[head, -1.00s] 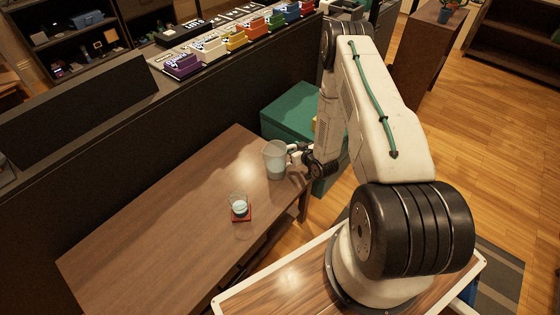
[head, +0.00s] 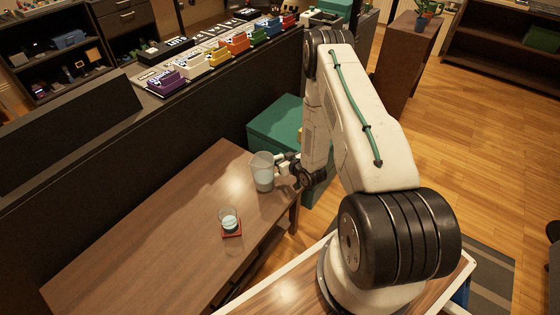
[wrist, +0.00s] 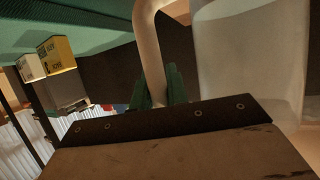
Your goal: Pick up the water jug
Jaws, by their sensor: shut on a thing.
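The water jug (head: 262,177) is a clear, pale vessel with water in it, upright at the far right end of the brown wooden table (head: 150,235). I cannot tell whether its base touches the tabletop. My gripper (head: 284,168) reaches it from the right side. In the wrist view the jug's wall (wrist: 250,60) fills the right, and its pale curved handle (wrist: 149,45) runs down between the green fingertips of my gripper (wrist: 160,88). The gripper is shut on the handle. The handle's lower part is hidden behind the gripper body.
A glass of water (head: 229,221) stands on a red coaster (head: 232,234) nearer on the table. A green box (head: 275,125) stands behind the jug, beside the table end. A dark partition (head: 190,135) with colored blocks on top runs along the far side. The table's left part is clear.

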